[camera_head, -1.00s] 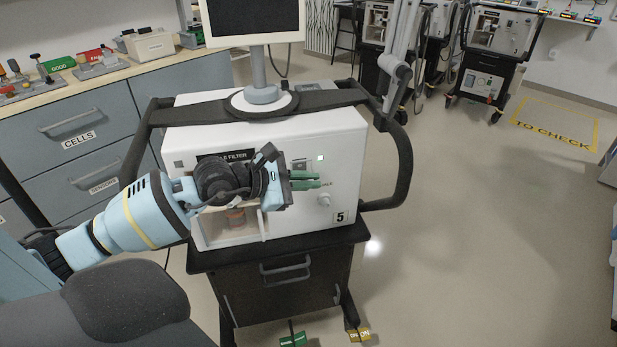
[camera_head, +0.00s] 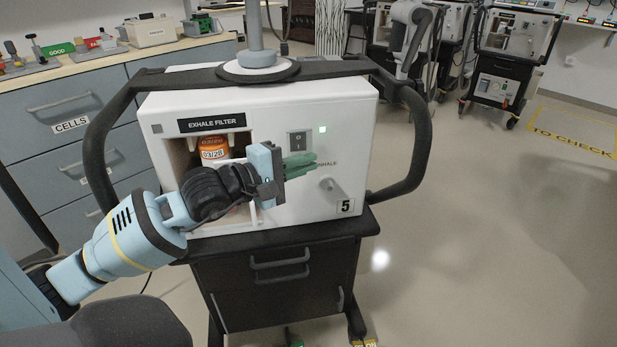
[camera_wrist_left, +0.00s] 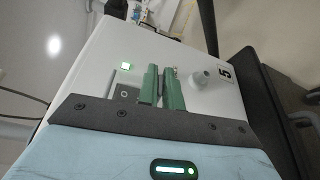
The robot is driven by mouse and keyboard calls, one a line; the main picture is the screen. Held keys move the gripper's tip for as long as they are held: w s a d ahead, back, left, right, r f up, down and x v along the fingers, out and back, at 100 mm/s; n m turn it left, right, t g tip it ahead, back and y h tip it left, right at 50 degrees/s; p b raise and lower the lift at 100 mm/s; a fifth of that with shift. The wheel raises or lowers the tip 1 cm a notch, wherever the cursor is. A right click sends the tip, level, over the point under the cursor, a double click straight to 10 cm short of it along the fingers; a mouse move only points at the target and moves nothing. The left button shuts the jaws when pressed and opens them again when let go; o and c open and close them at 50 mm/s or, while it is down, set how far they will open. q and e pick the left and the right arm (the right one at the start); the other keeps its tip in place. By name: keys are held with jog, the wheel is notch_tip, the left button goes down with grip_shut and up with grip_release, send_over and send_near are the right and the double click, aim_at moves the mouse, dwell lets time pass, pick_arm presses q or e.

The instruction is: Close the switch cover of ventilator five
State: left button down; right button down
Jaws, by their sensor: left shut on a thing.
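Ventilator five (camera_head: 350,125) is a white box with a black "5" label on its lower right front. In the left wrist view the switch (camera_wrist_left: 125,92) shows left of my fingers. My left gripper (camera_head: 302,164), with green fingers, is just below the switch at the front panel. Its fingers (camera_wrist_left: 162,86) are close together, shut on the switch cover, which is mostly hidden between them. My right gripper is not in view.
An orange exhale filter (camera_head: 213,148) sits in the open bay left of the switch, partly behind my left wrist. A black handle (camera_head: 415,140) curves round the right side. Floor to the right is clear.

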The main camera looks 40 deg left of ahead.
pick_arm(q)
jog(key=shift+w+a+f+m+b, duration=0.15)
jog(key=shift+f+m+b, duration=0.3)
jog(key=shift+b, duration=0.25)
jog(key=shift+w+a+r+m+t+b, duration=0.1)
jog(key=shift+w+a+m+t+b, duration=0.1)
jog(key=shift+m+t+b, duration=0.3)
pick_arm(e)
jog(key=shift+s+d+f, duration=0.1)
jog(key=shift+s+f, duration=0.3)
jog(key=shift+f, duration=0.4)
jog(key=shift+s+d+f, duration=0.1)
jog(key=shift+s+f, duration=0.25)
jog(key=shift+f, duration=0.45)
pick_arm(q)
jog(key=c, duration=1.6)
grip_release()
jog(key=shift+o, duration=0.2)
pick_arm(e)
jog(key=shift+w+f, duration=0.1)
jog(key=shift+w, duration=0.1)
pick_arm(q)
jog(key=shift+s, duration=0.1)
